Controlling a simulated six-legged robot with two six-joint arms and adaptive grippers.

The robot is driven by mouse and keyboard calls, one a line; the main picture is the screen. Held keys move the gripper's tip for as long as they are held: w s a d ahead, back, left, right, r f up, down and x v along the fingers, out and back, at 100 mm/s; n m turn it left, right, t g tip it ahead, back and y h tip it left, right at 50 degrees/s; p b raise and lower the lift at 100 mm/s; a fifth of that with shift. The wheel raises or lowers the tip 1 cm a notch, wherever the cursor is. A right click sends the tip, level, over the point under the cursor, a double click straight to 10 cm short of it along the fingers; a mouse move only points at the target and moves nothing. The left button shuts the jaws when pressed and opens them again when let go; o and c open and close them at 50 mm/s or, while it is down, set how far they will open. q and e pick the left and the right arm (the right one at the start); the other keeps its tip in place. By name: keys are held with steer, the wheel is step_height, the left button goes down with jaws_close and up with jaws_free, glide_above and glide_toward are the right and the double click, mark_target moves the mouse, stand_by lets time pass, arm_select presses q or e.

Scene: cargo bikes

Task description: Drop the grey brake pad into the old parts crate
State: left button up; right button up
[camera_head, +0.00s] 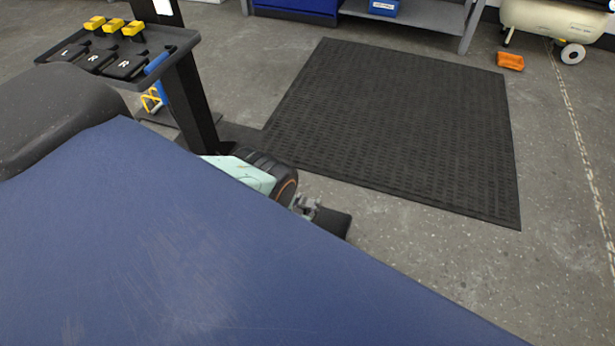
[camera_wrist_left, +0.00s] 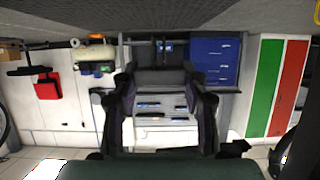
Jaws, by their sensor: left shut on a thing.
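My left gripper (camera_head: 306,207) shows small and partly hidden beyond the edge of a large blue panel in the head view. In the left wrist view its two dark fingers (camera_wrist_left: 164,84) are closed in on a dark grey piece (camera_wrist_left: 160,77), which looks like the grey brake pad. The pad cannot be made out clearly in the head view, where the blue panel hides part of the gripper. I cannot pick out a crate clearly marked for old parts. My right gripper is in neither view.
The blue panel (camera_head: 190,240) fills the foreground. A dark tool tray (camera_head: 185,40) on a post at left holds yellow and black items. A black mat (camera_head: 400,120) lies on the floor. A small orange bin (camera_head: 510,61) and a compressor (camera_head: 555,18) are beyond it. Floor at right is clear.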

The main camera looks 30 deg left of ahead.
arm_select(q)
steer(key=shift+f+b, duration=1.85)
steer(key=shift+f, duration=0.45)
steer(key=o, duration=1.3)
steer(key=shift+o, duration=0.2)
step_height(320, 180, up, 9)
steer(key=shift+r, duration=0.55)
